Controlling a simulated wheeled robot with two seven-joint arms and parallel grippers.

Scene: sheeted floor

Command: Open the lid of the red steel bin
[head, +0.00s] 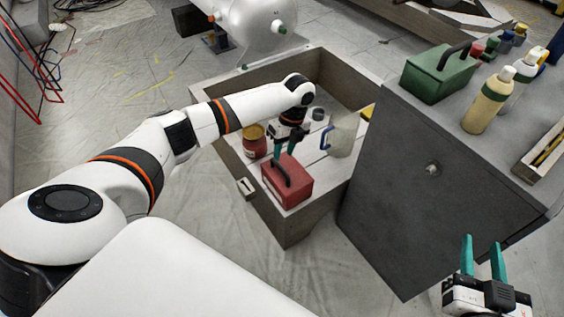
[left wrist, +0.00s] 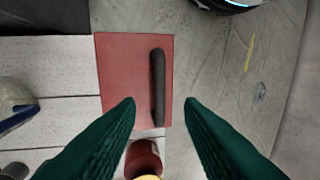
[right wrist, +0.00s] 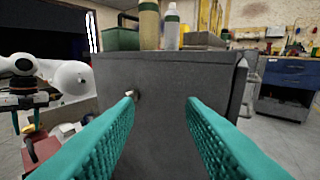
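The red steel bin (head: 288,181) is a red box with a black handle on its lid, standing at the near corner inside an open wooden drawer. Its lid looks closed. In the left wrist view the red lid (left wrist: 120,70) lies below, with the black handle (left wrist: 158,85) running lengthwise near its right side. My left gripper (head: 283,152) is over the bin, fingers pointing down and apart. In its wrist view the fingertips (left wrist: 160,103) stand either side of the handle's end; I cannot tell the height gap. My right gripper (head: 483,245) is open and empty, in front of the dark cabinet.
The wooden drawer (head: 285,228) also holds a red jar (head: 254,143) and a pale jug (head: 341,139). The dark cabinet (head: 385,200) stands to the right, with a green toolbox (head: 437,75) and several bottles on top.

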